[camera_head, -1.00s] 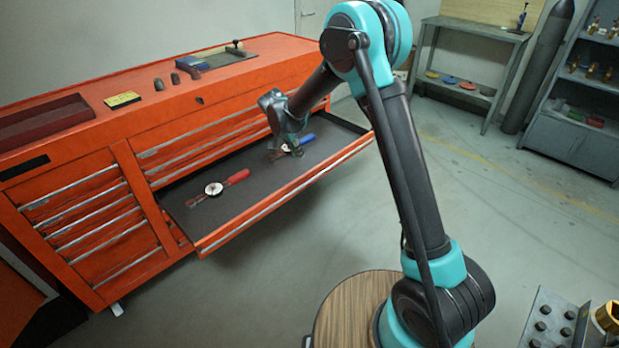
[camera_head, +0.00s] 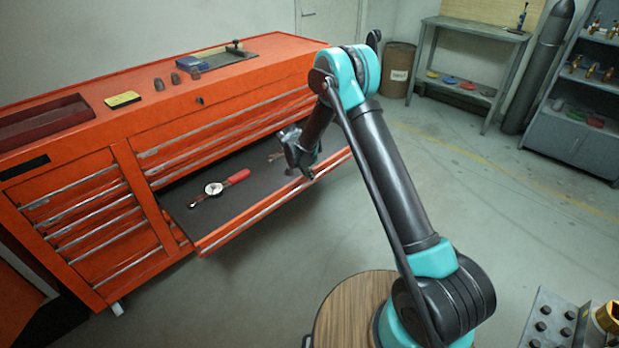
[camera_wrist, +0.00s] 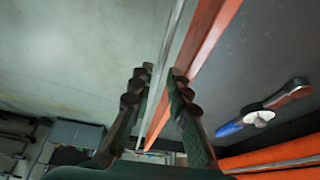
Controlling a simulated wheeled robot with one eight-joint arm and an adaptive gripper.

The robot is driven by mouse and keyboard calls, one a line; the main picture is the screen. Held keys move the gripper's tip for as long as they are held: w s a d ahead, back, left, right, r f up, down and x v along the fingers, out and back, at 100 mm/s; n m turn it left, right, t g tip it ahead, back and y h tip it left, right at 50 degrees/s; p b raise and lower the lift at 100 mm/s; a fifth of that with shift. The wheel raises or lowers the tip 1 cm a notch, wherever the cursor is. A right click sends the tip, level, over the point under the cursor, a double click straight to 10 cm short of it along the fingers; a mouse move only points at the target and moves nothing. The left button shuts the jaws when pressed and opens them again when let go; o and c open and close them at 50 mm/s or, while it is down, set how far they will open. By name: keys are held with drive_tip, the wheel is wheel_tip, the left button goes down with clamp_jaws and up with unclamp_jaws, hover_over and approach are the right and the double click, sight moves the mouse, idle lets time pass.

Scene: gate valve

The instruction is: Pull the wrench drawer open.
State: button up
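The wrench drawer (camera_head: 228,234) of the orange tool cabinet stands pulled out, its dark tray exposed. A wrench with a red handle and round dial (camera_head: 226,186) lies in it. A second wrench, with a blue end (camera_wrist: 258,117), shows in the wrist view; my arm mostly hides it in the head view. My gripper (camera_head: 308,174) is at the right part of the drawer front. In the wrist view, my gripper (camera_wrist: 158,82) has its fingers apart, with the pale handle strip (camera_wrist: 167,60) running between them. I cannot tell whether either finger touches it.
The cabinet top (camera_head: 217,91) carries a red tray, a yellow block and small dark parts. The floor (camera_head: 480,200) in front of and right of the drawer is clear. A bench, shelf and barrel (camera_head: 398,70) stand at the back.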

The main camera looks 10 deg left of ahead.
drive_tip(key=shift+w+d+f, duration=0.15)
drive_tip(key=shift+w+f, duration=0.05)
drive_tip(key=shift+f, duration=0.35)
clamp_jaws()
